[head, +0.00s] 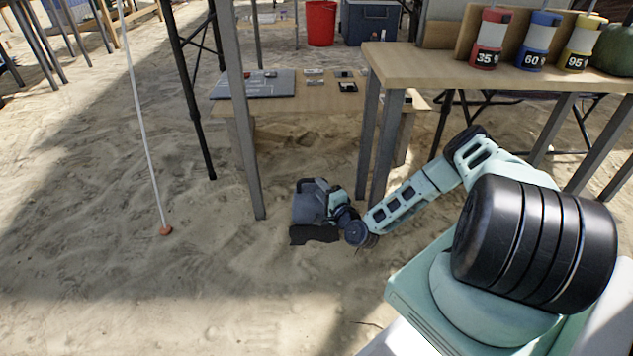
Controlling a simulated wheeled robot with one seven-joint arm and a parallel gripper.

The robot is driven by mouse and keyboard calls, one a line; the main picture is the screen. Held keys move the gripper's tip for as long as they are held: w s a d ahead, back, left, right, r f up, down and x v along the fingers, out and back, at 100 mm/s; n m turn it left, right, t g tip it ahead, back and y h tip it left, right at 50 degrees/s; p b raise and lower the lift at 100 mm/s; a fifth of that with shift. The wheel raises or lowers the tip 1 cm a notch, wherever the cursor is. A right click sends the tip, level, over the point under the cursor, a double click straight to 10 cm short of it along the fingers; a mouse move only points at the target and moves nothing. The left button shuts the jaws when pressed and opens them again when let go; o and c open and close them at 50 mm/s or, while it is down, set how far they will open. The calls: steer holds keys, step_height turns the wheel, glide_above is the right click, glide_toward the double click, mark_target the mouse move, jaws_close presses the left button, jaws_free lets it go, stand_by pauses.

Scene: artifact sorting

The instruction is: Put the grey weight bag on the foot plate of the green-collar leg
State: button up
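The grey weight bag (307,207) is in the middle of the head view, low over the sand beside a grey leg. My gripper (324,200) is at the bag's upper right side and appears shut on it. The fingertips are mostly hidden against the bag. A dark patch lies directly below the bag; I cannot tell whether the bag touches the sand. A tall grey leg (242,120) stands just left of the bag, and a black leg (190,95) stands farther left. No green collar and no clear foot plate show on these legs.
A low wooden table (265,104) with a grey board and small pieces stands behind the bag. A higher wooden table (420,68) at right holds red, blue and yellow numbered canisters. A white pole (145,130) rises at left. Open sand lies at front left.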

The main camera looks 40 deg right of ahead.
steer(key=s+a+p, duration=0.1)
steer(key=s+p, duration=0.2)
steer(key=s, duration=0.5)
steer(key=shift+s, duration=0.25)
